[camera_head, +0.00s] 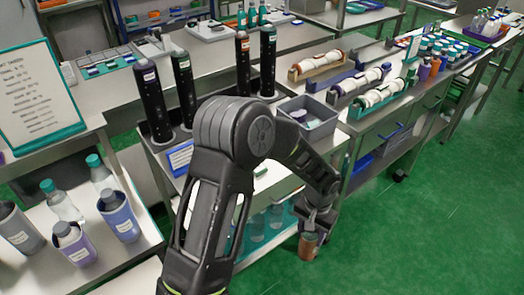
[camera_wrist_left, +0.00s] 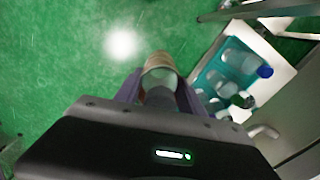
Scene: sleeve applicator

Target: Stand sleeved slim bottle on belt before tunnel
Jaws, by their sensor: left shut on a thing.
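My left gripper (camera_head: 316,222) is shut on a brown-orange cylinder (camera_head: 309,246), which hangs below it in front of the cart, over the green floor. In the left wrist view the left gripper (camera_wrist_left: 158,92) has its two fingers on either side of the cylinder (camera_wrist_left: 160,62), which shows a tan upper edge and a grey part near the palm. Whether a bottle is inside a sleeve cannot be told clearly. My right gripper is not in view. No belt or tunnel can be made out with certainty.
A steel cart (camera_head: 272,185) carries tall black tubes (camera_head: 152,100) and a grey bin (camera_head: 312,118). Clear bottles (camera_head: 62,203) and a blue sleeve (camera_head: 121,220) stand on the left table. Bottles in a teal tray (camera_wrist_left: 213,82) are right of the gripper. Green floor (camera_head: 440,215) is free at right.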

